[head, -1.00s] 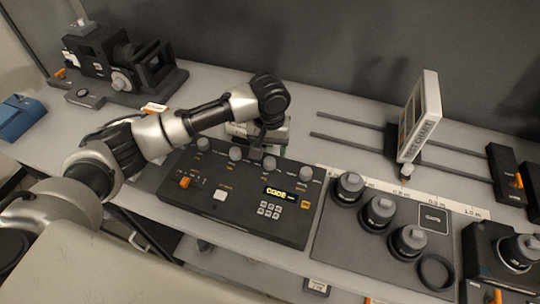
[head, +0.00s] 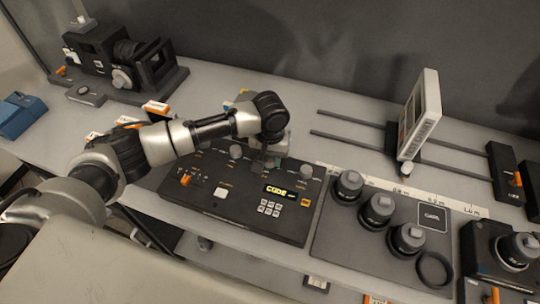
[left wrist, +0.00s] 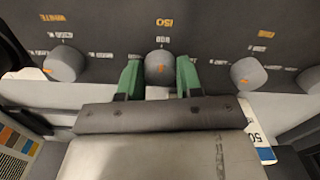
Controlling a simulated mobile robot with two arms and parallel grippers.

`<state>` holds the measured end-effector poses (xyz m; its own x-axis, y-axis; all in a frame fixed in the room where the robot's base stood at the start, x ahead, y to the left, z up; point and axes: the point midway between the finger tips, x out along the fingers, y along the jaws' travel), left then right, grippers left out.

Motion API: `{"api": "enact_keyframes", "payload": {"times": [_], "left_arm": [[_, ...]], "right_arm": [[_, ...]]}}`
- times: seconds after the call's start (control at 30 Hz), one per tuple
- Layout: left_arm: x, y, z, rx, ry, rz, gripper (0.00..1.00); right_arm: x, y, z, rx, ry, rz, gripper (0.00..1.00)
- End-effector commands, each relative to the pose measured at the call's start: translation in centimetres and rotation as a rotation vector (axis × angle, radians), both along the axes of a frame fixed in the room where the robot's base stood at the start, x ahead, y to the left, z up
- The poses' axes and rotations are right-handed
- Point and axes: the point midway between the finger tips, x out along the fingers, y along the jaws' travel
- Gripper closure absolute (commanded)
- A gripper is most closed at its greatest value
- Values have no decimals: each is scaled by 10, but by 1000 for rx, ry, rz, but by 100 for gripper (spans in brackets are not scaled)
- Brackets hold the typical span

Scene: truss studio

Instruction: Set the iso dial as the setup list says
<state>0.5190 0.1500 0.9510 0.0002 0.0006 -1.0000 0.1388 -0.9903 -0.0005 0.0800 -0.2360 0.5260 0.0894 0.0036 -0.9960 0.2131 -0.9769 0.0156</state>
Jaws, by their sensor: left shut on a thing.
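The iso dial (left wrist: 160,67) is a grey round knob with a small orange mark, under the orange word ISO in the left wrist view. The mark runs roughly up and down in that picture, toward a small white number I cannot read surely. My left gripper (left wrist: 159,77) has its green fingers shut on the dial, one on each side. In the head view, my left gripper (head: 264,160) reaches down to the dark control console (head: 235,205), and my wrist hides the dial. The setup list cannot be surely made out. My right gripper is not in view.
Neighbouring knobs (left wrist: 64,64) and (left wrist: 248,74) sit close on either side. Several lenses (head: 377,210) stand to the right. A panel (head: 419,115) stands on rails behind.

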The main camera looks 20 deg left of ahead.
Motion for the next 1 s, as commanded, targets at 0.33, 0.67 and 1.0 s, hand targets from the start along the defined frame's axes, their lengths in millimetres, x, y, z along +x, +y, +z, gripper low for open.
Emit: {"api": "enact_keyframes", "payload": {"times": [0.33, 0.67, 1.0], "left_arm": [[0, 0, 3, 0, 1, -40, 89], [0, 0, 5, -1, 3, -259, 89], [0, 0, 4, -1, 1, -580, 89]], "right_arm": [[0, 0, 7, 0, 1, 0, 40], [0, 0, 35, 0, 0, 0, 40], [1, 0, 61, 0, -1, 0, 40]]}}
